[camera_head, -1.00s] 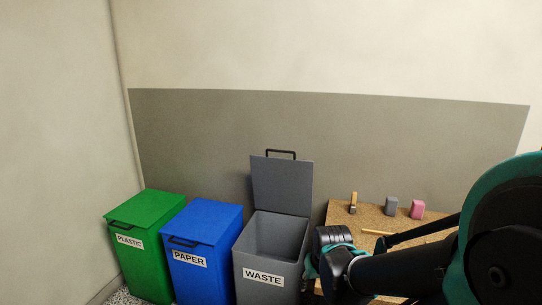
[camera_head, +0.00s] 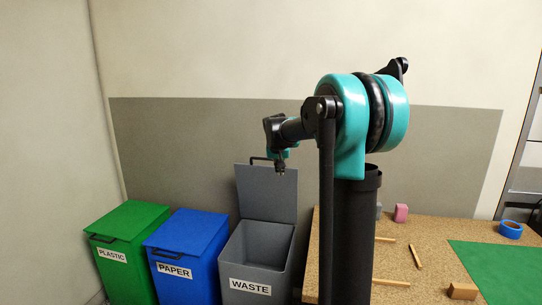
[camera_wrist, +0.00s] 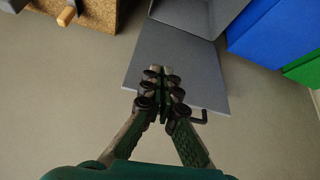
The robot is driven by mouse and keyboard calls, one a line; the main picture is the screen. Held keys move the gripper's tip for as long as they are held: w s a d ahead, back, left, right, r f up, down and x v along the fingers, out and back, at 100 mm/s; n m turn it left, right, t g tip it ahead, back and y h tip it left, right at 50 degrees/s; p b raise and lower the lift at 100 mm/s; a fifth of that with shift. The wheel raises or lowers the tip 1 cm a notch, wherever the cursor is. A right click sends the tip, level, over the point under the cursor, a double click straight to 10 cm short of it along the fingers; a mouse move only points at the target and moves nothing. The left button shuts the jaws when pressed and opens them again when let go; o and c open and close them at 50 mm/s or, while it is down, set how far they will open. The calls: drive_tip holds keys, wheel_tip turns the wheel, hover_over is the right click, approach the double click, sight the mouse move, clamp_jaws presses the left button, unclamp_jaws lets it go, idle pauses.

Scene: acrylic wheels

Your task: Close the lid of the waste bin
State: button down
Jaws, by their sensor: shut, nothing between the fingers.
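The grey waste bin (camera_head: 250,283), labelled WASTE, stands at the right of the row of bins. Its lid (camera_head: 267,196) is open and stands upright at the back, with a black handle (camera_head: 260,159) at its top edge. In the wrist view the lid (camera_wrist: 150,75) and its handle (camera_wrist: 200,118) show under my gripper. My gripper (camera_head: 281,170) is near the lid's top edge, to the right of the handle. In the wrist view my gripper (camera_wrist: 163,72) is shut and empty over the lid. I cannot tell whether it touches the lid.
A blue paper bin (camera_head: 185,260) and a green plastic bin (camera_head: 128,255) stand to the left, lids shut. A cork-coloured table (camera_head: 398,265) at the right holds sticks, blocks, blue tape (camera_head: 510,229) and a green mat (camera_head: 497,268). A wall is behind.

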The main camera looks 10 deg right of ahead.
drive_tip(key=w+a+r+m+t+h, duration=0.1)
drive_tip(key=w+r, duration=0.3)
drive_tip(key=w, duration=0.5)
drive_tip(key=w+r+m, duration=0.1)
drive_tip(key=w+r, duration=0.4)
drive_tip(key=w, duration=0.4)
drive_tip(key=w+f, duration=0.1)
drive_tip(key=f, duration=0.2)
drive_tip(key=w+f, duration=0.1)
drive_tip(key=f, duration=0.2)
drive_tip(key=w+d+f, duration=0.1)
drive_tip(key=f, duration=0.1)
drive_tip(key=shift+w+f, duration=0.4)
drive_tip(key=shift+s+a+f, duration=0.15)
drive_tip(key=shift+s+f, duration=0.05)
drive_tip(key=shift+s, duration=0.4)
drive_tip(key=shift+s, duration=0.1)
